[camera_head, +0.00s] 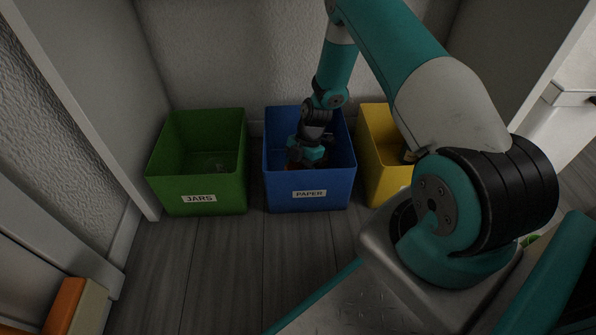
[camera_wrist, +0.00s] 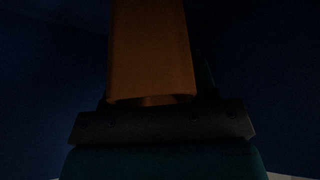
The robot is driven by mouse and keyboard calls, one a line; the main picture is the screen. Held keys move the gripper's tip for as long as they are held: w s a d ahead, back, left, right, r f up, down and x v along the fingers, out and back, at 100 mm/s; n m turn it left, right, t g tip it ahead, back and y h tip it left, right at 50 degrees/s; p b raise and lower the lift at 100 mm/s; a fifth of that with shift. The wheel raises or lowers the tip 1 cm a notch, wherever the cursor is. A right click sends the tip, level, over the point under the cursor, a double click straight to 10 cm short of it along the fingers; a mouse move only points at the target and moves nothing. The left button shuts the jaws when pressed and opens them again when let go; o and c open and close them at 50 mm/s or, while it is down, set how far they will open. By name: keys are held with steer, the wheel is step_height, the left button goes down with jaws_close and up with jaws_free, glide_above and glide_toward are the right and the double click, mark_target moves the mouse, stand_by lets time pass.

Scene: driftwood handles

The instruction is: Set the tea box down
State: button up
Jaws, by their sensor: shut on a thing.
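My gripper (camera_head: 300,162) is down inside the blue bin (camera_head: 308,203) labelled PAPER, below the level of its rim. In the wrist view an orange box (camera_wrist: 150,50), which I take to be the tea box, stands out from between the jaws of my gripper (camera_wrist: 160,122). The gripper is shut on it. In the head view only a small orange-brown bit of it shows beside the gripper; the arm hides the rest. I cannot tell whether the box touches the bin floor.
A green bin (camera_head: 198,199) labelled JARS stands to the left, with a small dim thing inside. A yellow bin (camera_head: 378,180) stands to the right, partly behind my arm. An orange and beige object (camera_head: 75,308) is at the lower left. The wooden floor (camera_head: 200,260) in front is clear.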

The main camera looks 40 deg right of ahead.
steer(key=shift+f, duration=0.15)
steer(key=o, duration=0.9)
steer(key=p+v, duration=0.8)
steer(key=v, duration=0.4)
steer(key=shift+r, duration=0.2)
